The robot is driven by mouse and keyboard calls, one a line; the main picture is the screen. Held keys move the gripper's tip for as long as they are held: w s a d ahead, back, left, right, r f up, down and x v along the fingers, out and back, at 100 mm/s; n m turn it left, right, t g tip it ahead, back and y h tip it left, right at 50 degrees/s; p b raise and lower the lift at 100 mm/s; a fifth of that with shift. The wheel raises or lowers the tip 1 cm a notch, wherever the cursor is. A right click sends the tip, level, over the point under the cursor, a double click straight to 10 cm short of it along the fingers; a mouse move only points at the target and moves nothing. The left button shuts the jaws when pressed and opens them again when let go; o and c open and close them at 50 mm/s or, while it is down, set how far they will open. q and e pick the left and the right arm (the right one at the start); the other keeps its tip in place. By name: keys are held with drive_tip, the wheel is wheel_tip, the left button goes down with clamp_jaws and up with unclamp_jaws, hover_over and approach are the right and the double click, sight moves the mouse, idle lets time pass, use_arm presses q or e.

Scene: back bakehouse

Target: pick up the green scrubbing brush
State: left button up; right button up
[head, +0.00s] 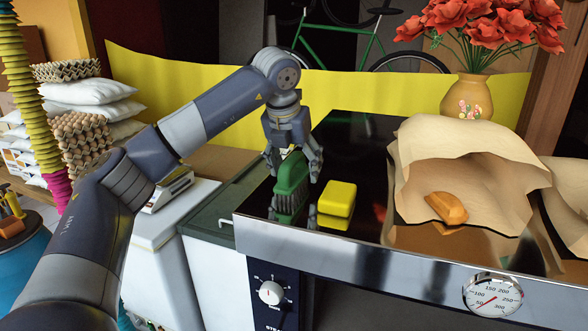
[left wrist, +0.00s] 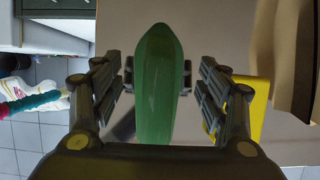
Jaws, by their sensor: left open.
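The green scrubbing brush (head: 293,178) stands on the glossy black oven top (head: 352,142), near its left front part. My left gripper (head: 293,160) is directly above and around the brush, pointing down. In the left wrist view the green brush (left wrist: 157,85) lies between the two open fingers of the left gripper (left wrist: 158,88), with a visible gap on each side. The fingers do not appear to touch it. My right gripper is not in view.
A yellow block (head: 337,199) sits close to the right of the brush. Crumpled brown paper (head: 465,165) with an orange piece (head: 446,208) lies further right. A vase of red flowers (head: 461,97) stands behind. A scale (head: 170,187) is to the left.

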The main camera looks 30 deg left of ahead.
use_arm(q)
drive_tip(key=shift+x, duration=0.9)
drive_tip(key=shift+a+f, duration=0.15)
drive_tip(key=shift+f, duration=0.05)
drive_tip(key=c, duration=1.2)
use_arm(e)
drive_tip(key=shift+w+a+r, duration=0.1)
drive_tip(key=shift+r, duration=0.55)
